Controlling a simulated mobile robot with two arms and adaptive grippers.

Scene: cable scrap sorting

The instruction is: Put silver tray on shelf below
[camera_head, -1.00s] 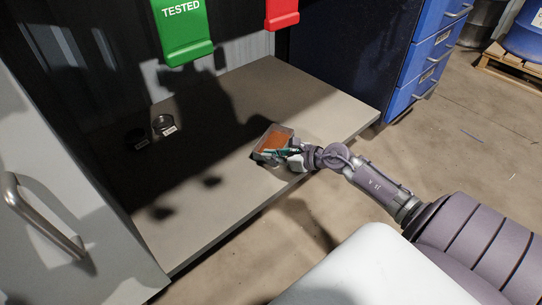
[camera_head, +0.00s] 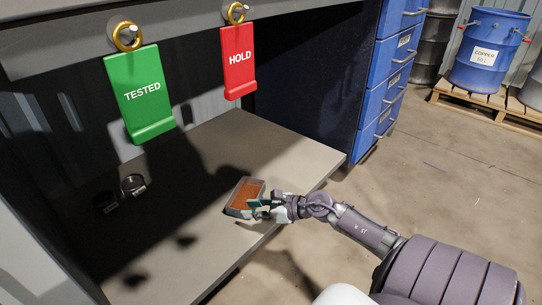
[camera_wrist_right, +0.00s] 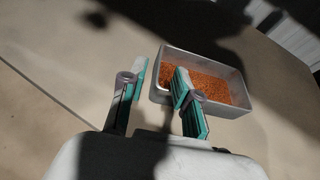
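The silver tray (camera_head: 232,213), a small rectangular metal tray with orange-brown granules in it, rests on the lower grey shelf board near its front edge. It also shows in the right wrist view (camera_wrist_right: 242,82). My right gripper (camera_head: 258,207) is at the tray's near right side in the head view. In the right wrist view the right gripper (camera_wrist_right: 160,82) has its fingers spread, with one side wall of the tray between them. One finger is outside the tray and the other overlaps its inside. My left gripper is out of view.
The shelf board (camera_head: 200,235) also holds two small round containers (camera_head: 132,184) (camera_head: 105,201) at the back left. A green TESTED sign (camera_head: 142,95) and a red HOLD sign (camera_head: 239,62) hang above. Blue drawers (camera_head: 388,90) stand to the right. Much of the board is free.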

